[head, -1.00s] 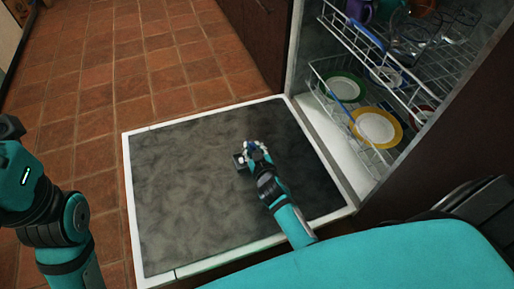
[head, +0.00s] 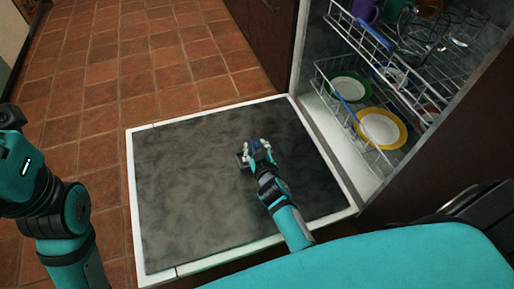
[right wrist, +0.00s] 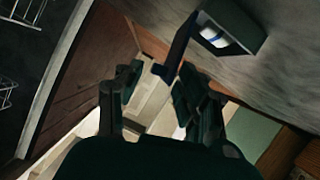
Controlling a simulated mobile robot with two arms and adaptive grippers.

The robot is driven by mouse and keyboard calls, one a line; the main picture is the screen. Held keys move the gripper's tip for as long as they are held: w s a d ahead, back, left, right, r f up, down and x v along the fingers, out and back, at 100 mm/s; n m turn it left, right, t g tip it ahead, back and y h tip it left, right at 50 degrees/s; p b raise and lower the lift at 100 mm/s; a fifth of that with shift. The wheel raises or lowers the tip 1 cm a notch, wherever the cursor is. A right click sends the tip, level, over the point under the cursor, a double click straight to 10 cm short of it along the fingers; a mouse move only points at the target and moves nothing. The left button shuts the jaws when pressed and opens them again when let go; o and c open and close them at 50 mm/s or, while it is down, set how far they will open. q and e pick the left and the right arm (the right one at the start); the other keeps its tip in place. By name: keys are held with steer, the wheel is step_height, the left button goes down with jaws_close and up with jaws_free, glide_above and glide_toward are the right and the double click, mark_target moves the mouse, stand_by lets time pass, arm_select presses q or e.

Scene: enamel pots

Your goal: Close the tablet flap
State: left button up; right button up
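The tablet compartment (head: 243,161) is a small dark box on the inner face of the lowered dishwasher door (head: 190,190). In the right wrist view the compartment (right wrist: 232,27) holds a white and blue tablet (right wrist: 213,36). Its dark blue flap (right wrist: 176,48) stands open, away from the compartment. My right gripper (head: 258,147) is over the door beside the compartment. In the right wrist view its fingers (right wrist: 156,80) are apart, with the flap's end close to the gap between them. Contact is unclear. My left arm shows at the left; its gripper is out of frame.
The dishwasher racks at the right hold plates, including a yellow-rimmed plate (head: 381,128) and a green-rimmed plate (head: 349,88). The tiled floor (head: 110,60) beyond the door is clear. The rest of the door is bare.

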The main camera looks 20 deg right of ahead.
steer(key=shift+r, duration=0.1)
step_height(320, 180, up, 10)
stand_by(0.4)
